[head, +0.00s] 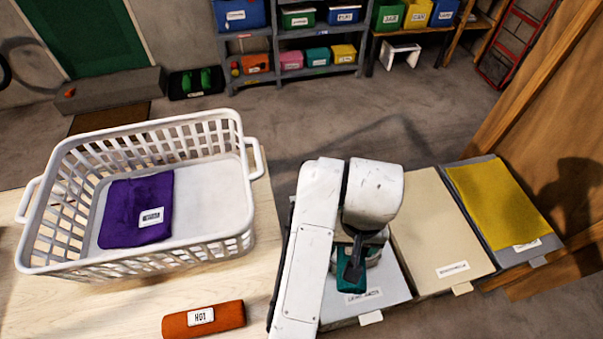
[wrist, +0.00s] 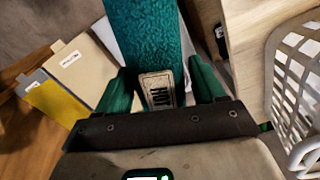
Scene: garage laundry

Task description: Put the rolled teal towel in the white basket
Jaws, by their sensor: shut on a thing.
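The rolled teal towel shows large in the wrist view (wrist: 143,40), with a pale label reading HOT. My gripper (wrist: 160,82) is shut on it, one finger on each side of the roll. In the head view my gripper (head: 353,262) points down over the light grey panel, and my arm hides most of the towel. The white basket (head: 246,205) stands on the pale wooden table, to the left of my gripper and apart from it. A folded purple towel (head: 136,208) with a white label lies inside on the left; the right part of its floor is bare.
A rolled orange towel (head: 204,319) lies on the table (head: 110,310) in front of the basket. Right of my arm are a beige panel (head: 440,220) and a grey one bearing a yellow cloth (head: 498,200). A wooden door (head: 560,150) stands at right; shelves (head: 310,50) stand behind.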

